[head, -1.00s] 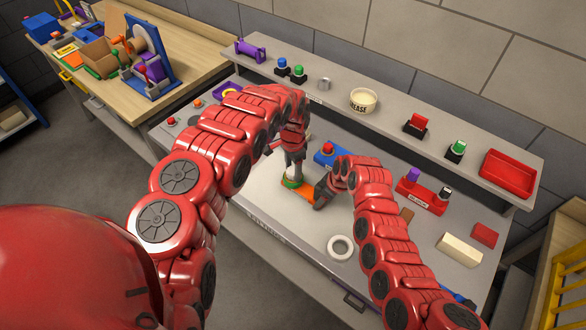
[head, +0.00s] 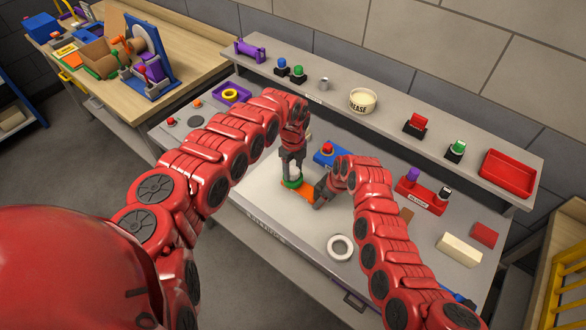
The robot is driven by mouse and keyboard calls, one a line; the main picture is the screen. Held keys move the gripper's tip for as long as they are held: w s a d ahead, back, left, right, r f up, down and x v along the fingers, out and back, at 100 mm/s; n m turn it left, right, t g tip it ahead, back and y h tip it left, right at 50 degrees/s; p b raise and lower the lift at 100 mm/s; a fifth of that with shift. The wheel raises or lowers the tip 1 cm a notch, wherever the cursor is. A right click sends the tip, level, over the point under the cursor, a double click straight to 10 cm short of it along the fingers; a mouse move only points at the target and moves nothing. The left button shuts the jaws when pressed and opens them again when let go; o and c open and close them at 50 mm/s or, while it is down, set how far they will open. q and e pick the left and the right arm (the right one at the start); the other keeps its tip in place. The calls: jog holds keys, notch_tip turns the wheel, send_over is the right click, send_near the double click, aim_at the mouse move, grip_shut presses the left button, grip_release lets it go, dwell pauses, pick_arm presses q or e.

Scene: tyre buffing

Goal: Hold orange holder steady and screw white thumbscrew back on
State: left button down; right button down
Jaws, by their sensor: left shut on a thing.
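The orange holder (head: 304,193) lies on the grey bench, left of my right gripper. A green round part (head: 292,183) sits at its left end. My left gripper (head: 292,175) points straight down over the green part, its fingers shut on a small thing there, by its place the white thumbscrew. The fingers hide nearly all of the thumbscrew, so I cannot tell how it sits on the thread. My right gripper (head: 318,195) is low at the right end of the orange holder. Its fingers are too small and dark to tell whether they grip it.
A white ring (head: 340,247) lies nearer the bench's front edge. A blue block with a red button (head: 328,150) stands just behind the holder. A purple tray with a yellow ring (head: 231,93) is at the back left. The shelf (head: 390,113) runs behind.

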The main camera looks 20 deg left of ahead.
pick_arm(q)
jog(key=shift+c, duration=1.8)
grip_release()
jog(key=shift+m, duration=0.3)
jog(key=shift+r, duration=3)
notch_tip(320, 180, up, 12)
pick_arm(e)
jog(key=shift+c, duration=0.2)
grip_release()
jog(key=shift+r, duration=0.1)
